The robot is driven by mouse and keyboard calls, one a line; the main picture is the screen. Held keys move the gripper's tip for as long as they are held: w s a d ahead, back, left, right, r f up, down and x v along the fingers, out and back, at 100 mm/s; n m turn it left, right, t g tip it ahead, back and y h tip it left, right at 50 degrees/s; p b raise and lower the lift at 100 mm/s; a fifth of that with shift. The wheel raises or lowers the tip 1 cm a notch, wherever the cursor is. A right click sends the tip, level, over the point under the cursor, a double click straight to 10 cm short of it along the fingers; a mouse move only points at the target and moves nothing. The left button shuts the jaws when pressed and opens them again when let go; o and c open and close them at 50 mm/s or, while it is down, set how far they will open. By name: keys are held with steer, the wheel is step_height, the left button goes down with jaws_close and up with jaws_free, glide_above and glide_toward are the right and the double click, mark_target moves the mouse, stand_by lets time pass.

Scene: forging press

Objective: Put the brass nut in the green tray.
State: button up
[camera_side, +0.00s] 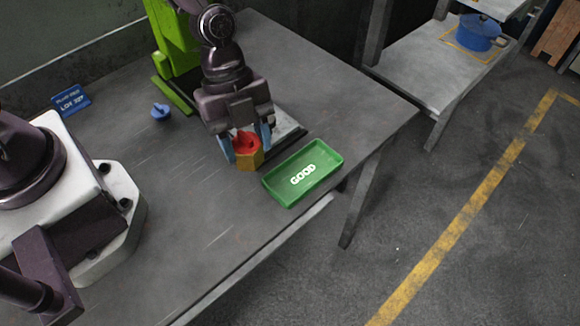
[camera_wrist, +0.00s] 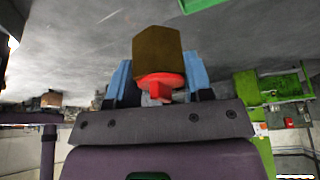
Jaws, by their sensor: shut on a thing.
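The brass nut (camera_side: 249,159) is a yellow-brown hexagonal block with a red piece (camera_side: 246,143) on its top. My gripper (camera_side: 248,150) is shut on it, with one blue finger on either side. In the wrist view the nut (camera_wrist: 157,52) shows brown between the blue fingers, with the red piece (camera_wrist: 160,84) against it. The green tray (camera_side: 337,159), marked GOOD, lies on the table just right of the nut. The nut is outside the tray. I cannot tell whether it touches the table. A green edge (camera_wrist: 200,4) shows at the top of the wrist view.
A green press frame (camera_side: 175,50) stands behind my gripper, with a grey plate (camera_side: 288,133) nearby. A small blue knobbed piece (camera_side: 161,111) and a blue sign (camera_side: 71,100) are at left. The tray is close to the table's front edge. A blue pot (camera_side: 478,33) sits on another table.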

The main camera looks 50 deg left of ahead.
steer(key=w+d+f, duration=0.1)
steer(key=f, duration=0.1)
steer(key=w+d+f, duration=0.1)
steer(key=w+f, duration=0.1)
steer(key=w+d+f, duration=0.1)
steer(key=w+f, duration=0.1)
steer(key=shift+w+f, duration=0.1)
steer(key=shift+w, duration=0.1)
steer(key=shift+w+d+f, duration=0.1)
steer(key=shift+f, duration=0.75)
steer(key=shift+w+d+f, duration=0.1)
steer(key=shift+f, duration=0.75)
steer(key=shift+f, duration=0.15)
steer(key=o, duration=1)
steer(key=shift+o, duration=0.2)
